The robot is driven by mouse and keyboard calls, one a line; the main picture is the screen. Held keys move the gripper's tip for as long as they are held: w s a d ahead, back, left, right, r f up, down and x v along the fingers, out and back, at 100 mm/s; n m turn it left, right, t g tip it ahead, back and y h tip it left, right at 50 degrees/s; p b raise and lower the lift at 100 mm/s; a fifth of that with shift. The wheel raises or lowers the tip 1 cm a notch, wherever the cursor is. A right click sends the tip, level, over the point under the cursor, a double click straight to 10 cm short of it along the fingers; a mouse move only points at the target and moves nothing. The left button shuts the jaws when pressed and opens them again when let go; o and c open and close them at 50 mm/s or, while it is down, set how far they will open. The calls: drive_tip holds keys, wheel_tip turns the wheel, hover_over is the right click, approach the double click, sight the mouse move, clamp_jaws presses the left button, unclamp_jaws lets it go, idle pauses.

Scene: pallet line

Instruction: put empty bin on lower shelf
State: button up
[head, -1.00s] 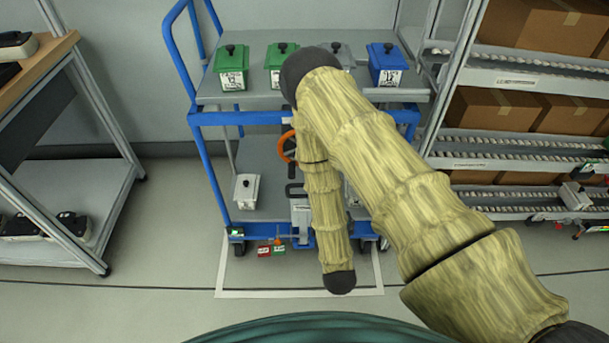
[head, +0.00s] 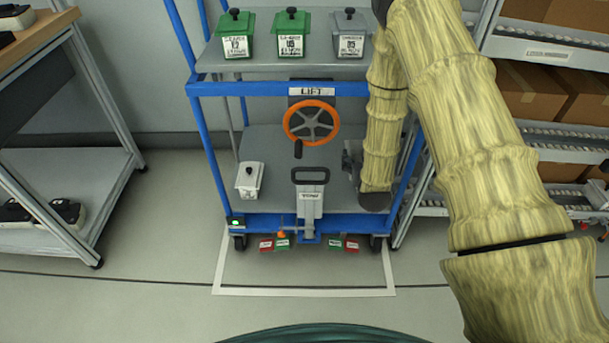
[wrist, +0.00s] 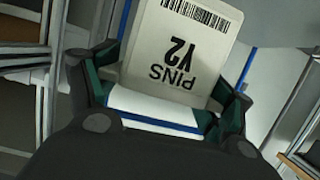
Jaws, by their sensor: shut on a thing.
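My gripper (wrist: 160,95) is shut on a bin (wrist: 192,45) with a pale face, a barcode and upside-down "PINS Y2" lettering in the wrist view. In the head view, a small dark part of my gripper (head: 351,163) shows left of my arm, over the right side of the cart's lower shelf (head: 270,172). My arm hides the held bin there, so I cannot tell whether it touches the shelf. A white lidded bin (head: 249,180) stands at the left of that shelf.
On the upper shelf (head: 265,70) stand two green bins (head: 237,34) (head: 291,34) and a grey bin (head: 351,34). An orange handwheel (head: 311,122) and a tow handle (head: 310,190) stand at the cart's front. A rack of cartons (head: 545,95) is close on the right.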

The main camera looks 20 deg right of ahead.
drive_tip(key=w+a+r+n+y+b, duration=0.4)
drive_tip(key=w+a+y+b, duration=0.1)
drive_tip(key=w+a+b, duration=0.6)
drive_tip(key=shift+t, duration=0.3)
drive_tip(key=f+b, duration=0.2)
drive_tip(key=f, duration=0.4)
drive_tip(key=f+b, duration=0.3)
drive_tip(key=f, duration=0.3)
drive_tip(key=w+d+f+b, duration=0.1)
drive_tip(key=f+b, duration=0.1)
drive_tip(key=f, duration=0.4)
drive_tip(key=shift+d, duration=0.1)
drive_tip(key=shift+f, duration=0.15)
drive_tip(key=o, duration=1.3)
